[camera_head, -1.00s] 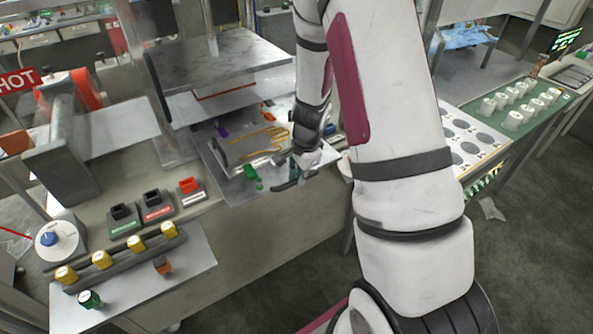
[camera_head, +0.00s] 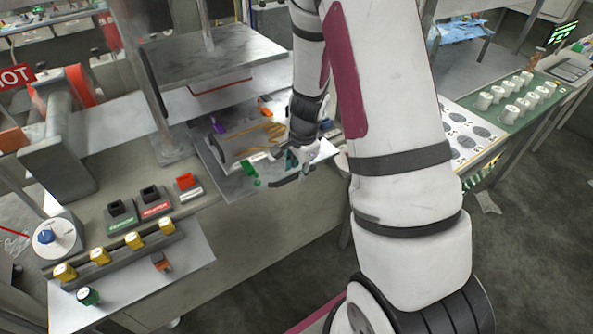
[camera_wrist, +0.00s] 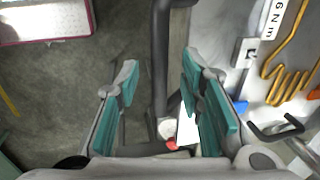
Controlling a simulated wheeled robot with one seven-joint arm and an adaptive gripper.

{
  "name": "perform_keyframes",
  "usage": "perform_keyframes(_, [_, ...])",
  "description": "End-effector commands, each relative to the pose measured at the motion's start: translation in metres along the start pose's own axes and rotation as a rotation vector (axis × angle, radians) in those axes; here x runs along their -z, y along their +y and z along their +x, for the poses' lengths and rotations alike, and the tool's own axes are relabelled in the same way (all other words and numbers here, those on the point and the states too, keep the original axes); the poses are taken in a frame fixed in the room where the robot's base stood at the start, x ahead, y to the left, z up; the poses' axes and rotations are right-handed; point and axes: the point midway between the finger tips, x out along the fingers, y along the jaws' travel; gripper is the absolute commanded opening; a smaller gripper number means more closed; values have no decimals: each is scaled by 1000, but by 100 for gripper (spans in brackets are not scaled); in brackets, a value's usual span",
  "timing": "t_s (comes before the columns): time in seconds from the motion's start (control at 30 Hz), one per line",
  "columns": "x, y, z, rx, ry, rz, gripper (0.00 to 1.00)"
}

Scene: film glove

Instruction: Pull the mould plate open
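The grey mould plate (camera_head: 219,180) sits low in the press at the left of my arm in the head view, with its front corner sticking out over the bench edge. A dark bar handle (camera_head: 287,183) shows at its front right, beside my gripper (camera_head: 300,163). In the wrist view my gripper (camera_wrist: 160,75) is open, one teal-padded finger on each side of a dark upright bar (camera_wrist: 160,50). Gaps show between the bar and both fingers. My arm hides part of the plate's right side in the head view.
The press's upper platen (camera_head: 215,55) hangs above the plate. Small green (camera_head: 250,170), purple and orange parts lie on or near the plate. Yellow-capped buttons (camera_head: 133,240) and a dial (camera_head: 57,237) stand at front left. A green tray of white cups (camera_head: 515,100) is at right.

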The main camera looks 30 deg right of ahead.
Motion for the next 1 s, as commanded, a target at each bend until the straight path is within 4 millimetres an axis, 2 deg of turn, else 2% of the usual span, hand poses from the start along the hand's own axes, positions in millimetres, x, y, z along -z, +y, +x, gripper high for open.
perform_keyframes(0.3, [-1,-2,-63,7,1,-5,35])
perform_keyframes(0.5, [-1,-1,-95,5,-1,-3,35])
perform_keyframes(0.7, [-1,0,-109,2,-1,-2,35])
perform_keyframes(1.0, [-1,0,-110,2,0,-1,35])
